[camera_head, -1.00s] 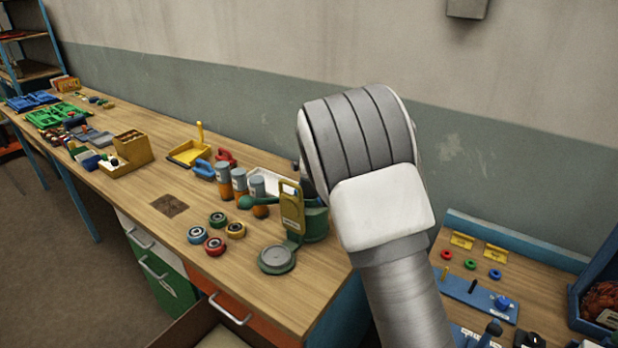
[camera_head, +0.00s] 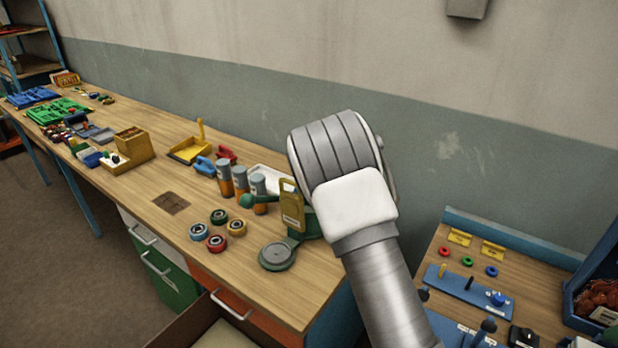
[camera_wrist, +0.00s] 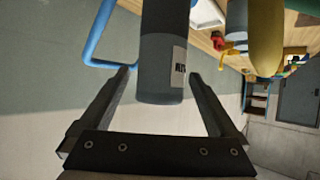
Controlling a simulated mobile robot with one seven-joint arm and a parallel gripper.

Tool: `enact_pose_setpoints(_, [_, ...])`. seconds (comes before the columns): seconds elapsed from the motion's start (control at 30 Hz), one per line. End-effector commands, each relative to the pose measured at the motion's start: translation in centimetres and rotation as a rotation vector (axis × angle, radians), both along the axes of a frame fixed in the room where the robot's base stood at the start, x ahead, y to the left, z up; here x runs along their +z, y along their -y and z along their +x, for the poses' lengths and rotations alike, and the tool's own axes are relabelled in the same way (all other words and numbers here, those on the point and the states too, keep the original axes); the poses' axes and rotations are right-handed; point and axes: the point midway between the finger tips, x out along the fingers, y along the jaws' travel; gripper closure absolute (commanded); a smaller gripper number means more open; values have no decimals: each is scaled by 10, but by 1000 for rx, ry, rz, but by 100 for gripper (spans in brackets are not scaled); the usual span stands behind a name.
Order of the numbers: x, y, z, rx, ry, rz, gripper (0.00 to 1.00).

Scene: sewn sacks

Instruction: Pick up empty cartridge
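A dark grey cylinder with a pale label, a cartridge by its look (camera_wrist: 163,65), hangs down from the top of the wrist view, its end between my fingers. My gripper (camera_wrist: 160,74) is open, with a finger on each side of it and narrow gaps showing. Its far end is out of frame, and I cannot tell whether it is empty. In the head view several grey-and-orange cartridges (camera_head: 241,182) stand on the bench, left of the green press with the yellow lever (camera_head: 292,208). My gripper is hidden behind my arm there.
The wooden bench (camera_head: 150,225) also holds several coloured rings (camera_head: 216,243), a yellow tray (camera_head: 190,150), a white tray (camera_head: 268,178) and a brown box (camera_head: 133,145). A lower bench (camera_head: 545,312) with a blue fixture stands at right. The wall (camera_head: 450,150) is close behind.

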Motion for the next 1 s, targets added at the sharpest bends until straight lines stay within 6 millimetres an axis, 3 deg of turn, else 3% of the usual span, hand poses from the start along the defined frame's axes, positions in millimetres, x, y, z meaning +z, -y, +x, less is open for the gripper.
enact_pose_setpoints(0.07, [0,0,0,0,0,0,21])
enact_pose_setpoints(0.5, [0,0,0,0,0,0,100])
enact_pose_setpoints(1.0, [6,0,0,0,1,1,100])
